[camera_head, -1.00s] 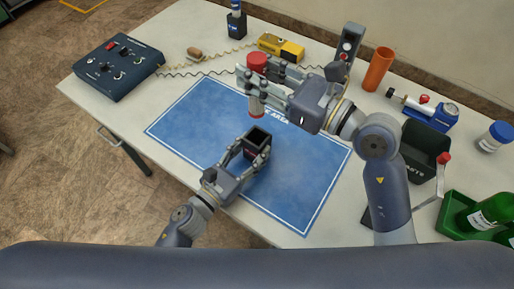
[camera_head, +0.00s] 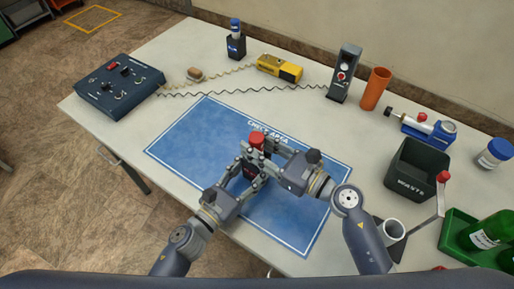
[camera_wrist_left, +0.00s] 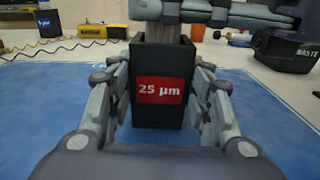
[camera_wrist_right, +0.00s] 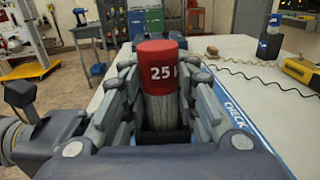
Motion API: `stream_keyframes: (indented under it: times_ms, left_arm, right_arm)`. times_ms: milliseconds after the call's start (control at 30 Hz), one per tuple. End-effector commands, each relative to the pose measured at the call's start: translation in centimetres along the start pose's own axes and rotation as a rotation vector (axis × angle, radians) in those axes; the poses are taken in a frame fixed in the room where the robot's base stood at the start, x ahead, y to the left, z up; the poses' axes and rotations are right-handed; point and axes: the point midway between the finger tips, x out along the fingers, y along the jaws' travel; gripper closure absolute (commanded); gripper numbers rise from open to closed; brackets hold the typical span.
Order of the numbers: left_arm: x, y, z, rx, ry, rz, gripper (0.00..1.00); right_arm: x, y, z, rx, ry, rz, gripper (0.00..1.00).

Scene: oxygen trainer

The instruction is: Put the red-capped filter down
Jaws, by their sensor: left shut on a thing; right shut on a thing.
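The red-capped filter (camera_head: 257,140) is upright over the blue mat, its cap marked "25" in the right wrist view (camera_wrist_right: 162,75). My right gripper (camera_head: 262,158) is shut on the filter. The filter's grey lower body stands in the mouth of a dark square holder (camera_wrist_left: 163,65) with a red "25 µm" label. How deep it sits cannot be told. My left gripper (camera_head: 240,172) is shut on the holder from both sides, on the blue mat (camera_head: 190,130) marked "CHECK AREA".
A black waste bin (camera_head: 415,170), an orange tube (camera_head: 375,88) and a grey upright device (camera_head: 344,72) stand to the right. A control box (camera_head: 118,85) is at the left, a blue-labelled holder (camera_head: 236,42) at the back. The mat's left part is clear.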

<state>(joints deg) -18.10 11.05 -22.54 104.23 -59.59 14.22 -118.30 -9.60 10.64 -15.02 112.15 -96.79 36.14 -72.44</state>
Motion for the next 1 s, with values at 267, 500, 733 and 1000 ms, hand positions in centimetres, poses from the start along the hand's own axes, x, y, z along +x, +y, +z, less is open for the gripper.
stream_keyframes:
  times_ms: [267, 500, 733, 1000]
  left_arm:
    - [0.0, 0.0, 0.0, 0.0, 0.0, 0.0, 0.8]
    - [0.0, 0.0, 0.0, 0.0, 0.0, 0.0, 0.8]
    - [0.0, 0.0, 0.0, 0.0, 0.0, 0.0, 0.8]
    - [0.0, 0.0, 0.0, 0.0, 0.0, 0.0, 0.8]
  right_arm:
    - [0.0, 0.0, -1.2, -0.001, -0.003, 0.0, 0.97]
    - [0.0, 0.0, -1.2, -0.001, -0.003, 0.0, 0.52]
    - [0.0, 0.0, -1.2, -0.001, -0.002, 0.0, 0.52]
    - [-2.6, 0.0, -1.4, -0.002, 0.002, 0.0, 0.52]
